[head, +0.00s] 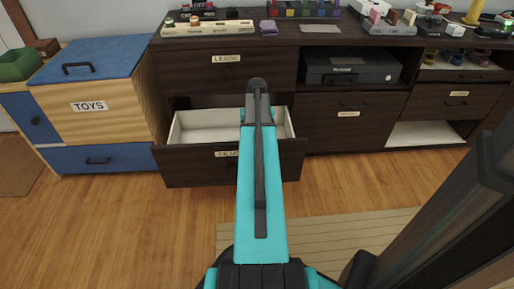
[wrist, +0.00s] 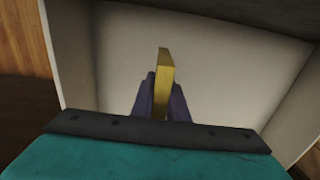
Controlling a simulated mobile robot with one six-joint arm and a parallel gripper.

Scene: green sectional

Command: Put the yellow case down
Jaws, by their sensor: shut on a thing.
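The yellow case (wrist: 166,63) stands on edge between the two dark fingers of my gripper (wrist: 163,88) in the wrist view. My gripper is shut on it. Behind the case is the pale inside of an open drawer (wrist: 235,75), with its walls to the left and right. I cannot tell whether the case touches the drawer floor. In the head view my teal arm reaches over the open lower drawer (head: 178,168), whose label is partly covered. The arm hides the case and the gripper there.
The drawer's visible inside looks empty. A closed drawer labelled LEADS (head: 226,72) sits above it. A blue and wood toy chest (head: 95,105) stands at left. A black box (head: 350,68) sits in an open shelf at right. Many small items crowd the cabinet top (head: 330,35).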

